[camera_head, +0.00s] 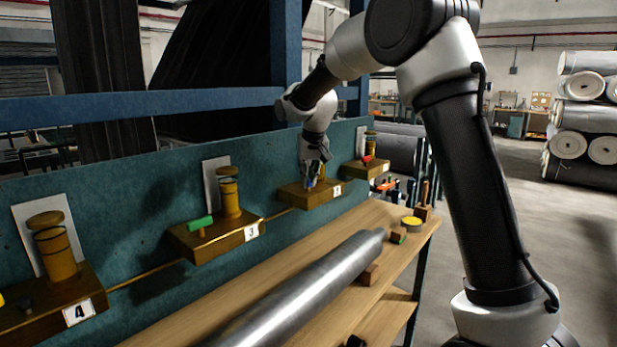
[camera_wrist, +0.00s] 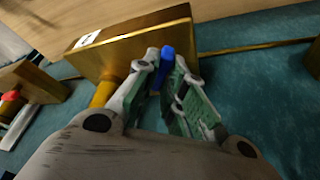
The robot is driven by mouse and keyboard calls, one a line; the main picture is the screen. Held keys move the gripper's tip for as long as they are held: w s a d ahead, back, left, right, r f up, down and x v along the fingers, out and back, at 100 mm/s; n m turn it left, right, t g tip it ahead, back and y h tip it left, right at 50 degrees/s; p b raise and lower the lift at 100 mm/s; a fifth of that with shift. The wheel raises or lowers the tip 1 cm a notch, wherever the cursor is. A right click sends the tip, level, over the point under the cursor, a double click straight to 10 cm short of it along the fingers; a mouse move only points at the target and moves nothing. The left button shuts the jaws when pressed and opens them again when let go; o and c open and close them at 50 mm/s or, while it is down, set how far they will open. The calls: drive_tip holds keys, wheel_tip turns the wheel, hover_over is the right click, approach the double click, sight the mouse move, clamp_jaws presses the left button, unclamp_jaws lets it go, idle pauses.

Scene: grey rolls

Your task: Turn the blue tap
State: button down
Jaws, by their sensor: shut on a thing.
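The blue tap (camera_wrist: 167,60) has a blue handle over a brass block (camera_wrist: 125,48) on the teal panel. In the wrist view the handle sits between the fingertips of my gripper (camera_wrist: 163,82), which is shut on it. In the head view my gripper (camera_head: 312,178) is at the brass block (camera_head: 305,195) third from the left. Only a small bit of blue shows there, and the fingers hide most of the handle.
A green-handled tap (camera_head: 200,224) on block 3 is to the left, block 4 (camera_head: 45,305) farther left. A red-handled tap (camera_head: 367,160) is to the right. A metal roll (camera_head: 300,290) lies on the wooden bench (camera_head: 215,322) below.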

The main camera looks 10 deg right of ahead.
drive_tip(key=m+h, duration=0.2)
drive_tip(key=m, duration=0.3)
drive_tip(key=shift+a+m, duration=0.15)
drive_tip(key=shift+m, duration=0.15)
drive_tip(key=shift+w+m+g+h, duration=0.1)
drive_tip(key=shift+m+g+h, duration=0.3)
drive_tip(key=shift+m, duration=0.75)
drive_tip(key=shift+m+g+h, duration=0.4)
drive_tip(key=shift+m, duration=0.75)
drive_tip(key=c, duration=1.5)
unclamp_jaws()
drive_tip(key=shift+a, duration=0.1)
drive_tip(key=v, duration=1.2)
